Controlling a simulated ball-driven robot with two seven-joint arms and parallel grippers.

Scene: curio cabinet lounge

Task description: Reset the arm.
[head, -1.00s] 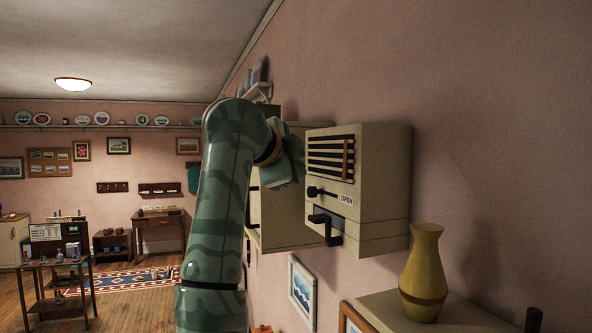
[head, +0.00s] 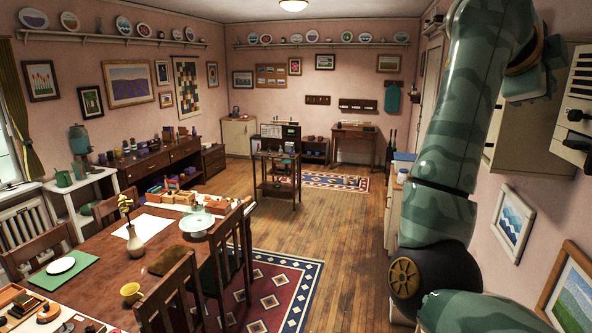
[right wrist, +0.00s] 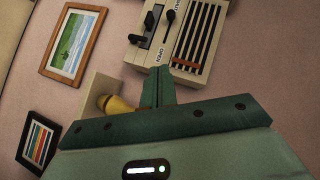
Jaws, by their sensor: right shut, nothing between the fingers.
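My right arm, patterned in green, rises at the right of the head view. Its gripper (head: 532,82) is high up, just left of the wall unit; its fingertips are hard to make out there. In the right wrist view my right gripper (right wrist: 158,88) has its fingers together, with nothing held. The beige wall unit (head: 582,95) is cut off by the head view's right edge. My left gripper is not in view.
Framed pictures (head: 513,222) hang on the right wall. A dining table (head: 100,262) with chairs stands at left. Wooden floor (head: 345,225) lies open in the middle.

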